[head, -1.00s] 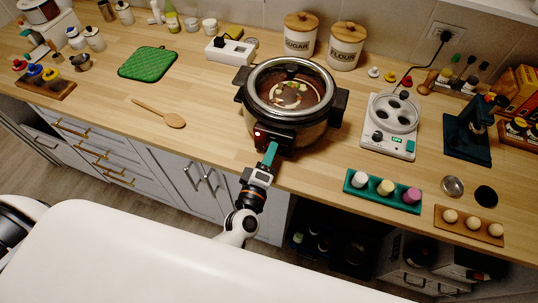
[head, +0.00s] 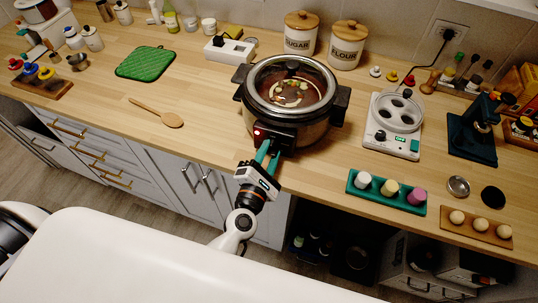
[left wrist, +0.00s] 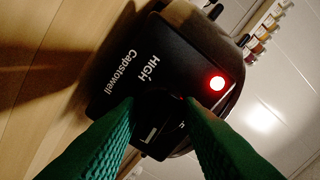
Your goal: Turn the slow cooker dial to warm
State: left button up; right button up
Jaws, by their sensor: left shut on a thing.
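The slow cooker (head: 312,133) stands near the counter's front edge, with a glass lid and food inside. Its black control panel (head: 275,134) faces the front. In the left wrist view the panel (left wrist: 120,70) reads "HIGH" and "Capstowell", and a red light (left wrist: 217,83) is lit. The black dial (left wrist: 160,130) is between the green fingers and partly hidden; its pointer setting cannot be told. My left gripper (head: 268,150) is at the panel, shut on the dial; its fingertips (left wrist: 160,108) lie on either side of it. My right gripper is not in view.
Sugar and flour canisters (head: 347,46) stand behind the cooker. A green tray with colored pieces (head: 384,199) lies at front right. A wooden spoon (head: 160,114) and green mat (head: 146,63) lie left, with free counter around.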

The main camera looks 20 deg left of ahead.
pick_arm(q)
jog(key=shift+n+b, duration=0.3)
jog(key=shift+n, duration=0.8)
jog(key=o, duration=1)
